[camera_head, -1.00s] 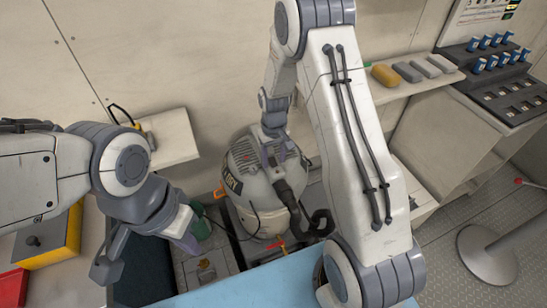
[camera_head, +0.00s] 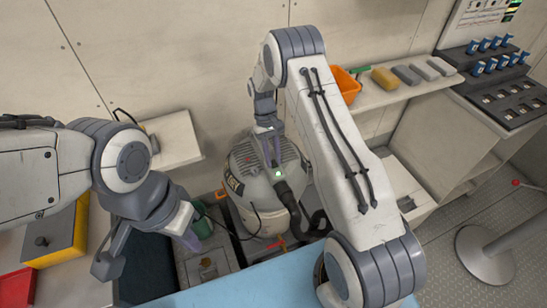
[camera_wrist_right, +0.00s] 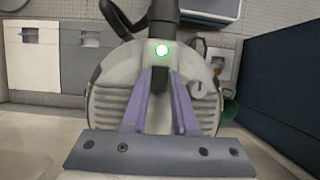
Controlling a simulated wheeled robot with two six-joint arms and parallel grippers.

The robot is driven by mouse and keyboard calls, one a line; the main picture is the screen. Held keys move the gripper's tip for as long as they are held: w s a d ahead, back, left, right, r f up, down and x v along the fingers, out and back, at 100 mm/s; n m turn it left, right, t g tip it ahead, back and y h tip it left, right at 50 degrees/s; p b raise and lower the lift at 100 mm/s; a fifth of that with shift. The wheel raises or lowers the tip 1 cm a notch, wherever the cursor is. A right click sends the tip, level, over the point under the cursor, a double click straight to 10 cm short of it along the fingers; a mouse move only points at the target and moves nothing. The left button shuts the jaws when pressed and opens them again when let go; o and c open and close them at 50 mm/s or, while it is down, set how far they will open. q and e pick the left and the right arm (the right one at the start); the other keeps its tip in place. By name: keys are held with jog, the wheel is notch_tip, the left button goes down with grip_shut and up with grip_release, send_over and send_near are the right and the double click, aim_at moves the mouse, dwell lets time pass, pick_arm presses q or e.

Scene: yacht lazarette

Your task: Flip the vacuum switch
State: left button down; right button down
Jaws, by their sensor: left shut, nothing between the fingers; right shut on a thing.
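The vacuum (camera_head: 250,188) is a pale grey canister with a ribbed top and a dark hose, standing on the floor at centre. My left gripper (camera_head: 190,242) is shut and empty, left of the vacuum.
A blue surface (camera_head: 235,285) lies in front. A wall shelf (camera_head: 175,138) is behind left; another shelf (camera_head: 400,92) at right holds an orange bin (camera_head: 346,84) and several blocks. A yellow box (camera_head: 58,240) stands at left, a post base (camera_head: 485,255) at right.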

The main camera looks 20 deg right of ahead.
jog(key=shift+w, duration=0.1)
dwell(0.3)
jog(key=c, duration=0.7)
grip_release()
jog(key=b+v, duration=0.2)
jog(key=v, duration=0.8)
jog(key=shift+w+r, duration=0.15)
jog(key=shift+w, duration=0.1)
